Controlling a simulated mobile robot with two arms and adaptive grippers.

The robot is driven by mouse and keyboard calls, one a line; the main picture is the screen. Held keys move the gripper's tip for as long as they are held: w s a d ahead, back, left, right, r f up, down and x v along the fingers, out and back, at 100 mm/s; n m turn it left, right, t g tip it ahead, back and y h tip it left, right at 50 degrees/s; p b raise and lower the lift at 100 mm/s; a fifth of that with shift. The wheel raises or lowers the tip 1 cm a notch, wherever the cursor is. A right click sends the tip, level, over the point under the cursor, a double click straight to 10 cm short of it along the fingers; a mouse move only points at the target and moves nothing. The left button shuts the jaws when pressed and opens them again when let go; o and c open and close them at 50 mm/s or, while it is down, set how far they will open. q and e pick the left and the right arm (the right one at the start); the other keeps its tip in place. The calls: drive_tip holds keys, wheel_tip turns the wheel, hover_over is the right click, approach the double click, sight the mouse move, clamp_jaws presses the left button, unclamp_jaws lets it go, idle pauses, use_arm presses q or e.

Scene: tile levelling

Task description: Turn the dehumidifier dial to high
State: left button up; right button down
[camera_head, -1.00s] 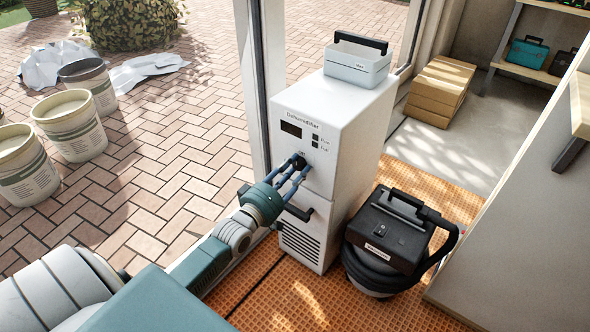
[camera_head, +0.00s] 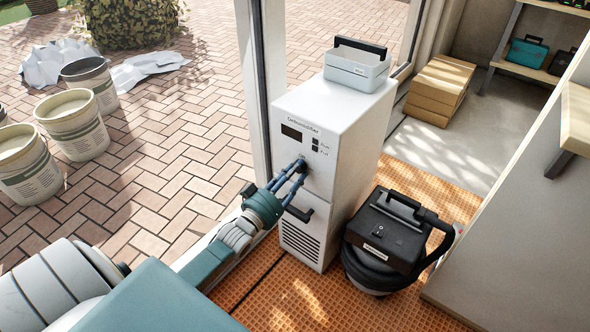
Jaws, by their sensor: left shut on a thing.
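The white dehumidifier (camera_head: 345,130) stands upright at the middle, with a dark display (camera_head: 291,132) and small labelled indicators on its front. Its dial (camera_head: 302,163) is a small dark knob below the display, mostly hidden by my fingers. My left gripper (camera_head: 299,166) reaches in from the lower left and is shut on the dial. The dial's pointer and setting marks cannot be made out. My right gripper is not in view.
A grey-white box with a black handle (camera_head: 357,66) sits on top of the dehumidifier. A black vacuum (camera_head: 385,240) stands close to its right on orange matting. A door frame (camera_head: 255,80) rises just left. Buckets (camera_head: 72,122) stand outside on the paving.

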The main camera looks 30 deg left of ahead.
use_arm(q)
drive_tip(key=m, duration=0.4)
drive_tip(key=shift+s+f+h, duration=0.1)
drive_tip(key=shift+f+h, duration=0.2)
drive_tip(key=shift+f, duration=0.1)
drive_tip(key=shift+a+r+m+g+h+b, duration=0.1)
drive_tip(key=shift+a+r+m+g+h, duration=0.2)
drive_tip(key=shift+m, duration=4)
drive_tip(key=shift+a+r+m+g+h+b, duration=0.15)
drive_tip(key=shift+m+h, duration=0.3)
drive_tip(key=shift+m, duration=3.85)
drive_tip(key=shift+a+r+m+g+h+b, duration=0.1)
drive_tip(key=shift+a+r+m+h, duration=0.2)
drive_tip(key=shift+m, duration=4)
drive_tip(key=shift+w, duration=0.2)
drive_tip(key=o, duration=1.2)
drive_tip(key=shift+c, duration=0.2)
drive_tip(key=shift+s+d+f, duration=0.1)
drive_tip(key=shift+d, duration=0.05)
